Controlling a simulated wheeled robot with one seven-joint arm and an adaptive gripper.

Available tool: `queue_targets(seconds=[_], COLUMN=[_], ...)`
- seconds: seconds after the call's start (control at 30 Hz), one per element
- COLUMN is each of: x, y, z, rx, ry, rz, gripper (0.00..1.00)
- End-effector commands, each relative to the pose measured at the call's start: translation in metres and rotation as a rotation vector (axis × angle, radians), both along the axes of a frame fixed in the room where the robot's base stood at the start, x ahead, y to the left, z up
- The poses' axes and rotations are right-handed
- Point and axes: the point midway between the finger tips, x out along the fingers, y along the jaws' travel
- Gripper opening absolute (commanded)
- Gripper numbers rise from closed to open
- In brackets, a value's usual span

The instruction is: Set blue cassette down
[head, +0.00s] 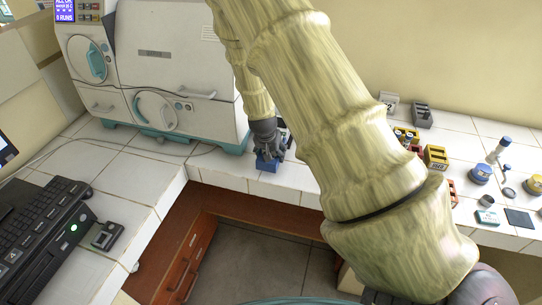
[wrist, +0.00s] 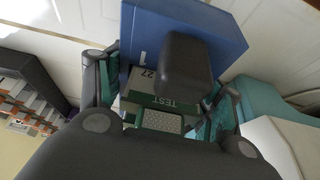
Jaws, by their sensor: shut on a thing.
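The blue cassette (head: 266,163) is low over the white tiled counter, just right of the incubator's front corner. My gripper (head: 268,144) is shut on it from above. I cannot tell whether its underside touches the tiles. A grey-green piece marked "TEST" shows between the fingers.
The white incubator (head: 170,70) stands behind and left on the counter (head: 235,172). The counter's front edge drops to the floor close by. Several yellow boxes (head: 435,157) and blue-topped jars (head: 480,173) stand right. A black keyboard (head: 38,215) lies left.

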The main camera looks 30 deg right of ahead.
Motion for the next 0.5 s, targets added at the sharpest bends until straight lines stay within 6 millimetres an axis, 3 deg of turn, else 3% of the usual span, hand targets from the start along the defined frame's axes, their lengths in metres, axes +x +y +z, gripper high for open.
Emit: queue_targets(seconds=[0.27, 0.5], x=[-0.001, 0.000], y=[0.000, 0.000], z=[-0.022, -0.026], rx=[-0.001, -0.001], ry=[0.001, -0.002], rz=[0.000, 0.000], gripper=[0.41, 0.41])
